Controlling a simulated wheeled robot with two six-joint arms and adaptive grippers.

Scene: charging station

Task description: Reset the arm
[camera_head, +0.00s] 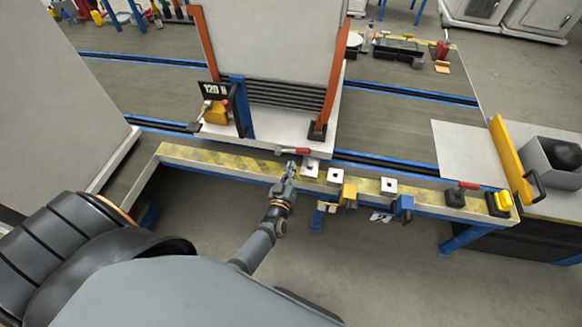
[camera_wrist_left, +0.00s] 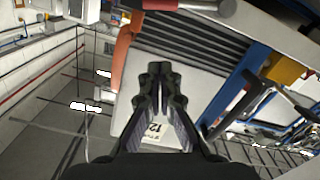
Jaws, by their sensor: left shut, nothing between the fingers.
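A grey panel with dark slats (camera_wrist_left: 205,40) fills the area beyond the fingers. My right gripper does not show in either view.
A grey box (camera_head: 557,160) is at far right.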

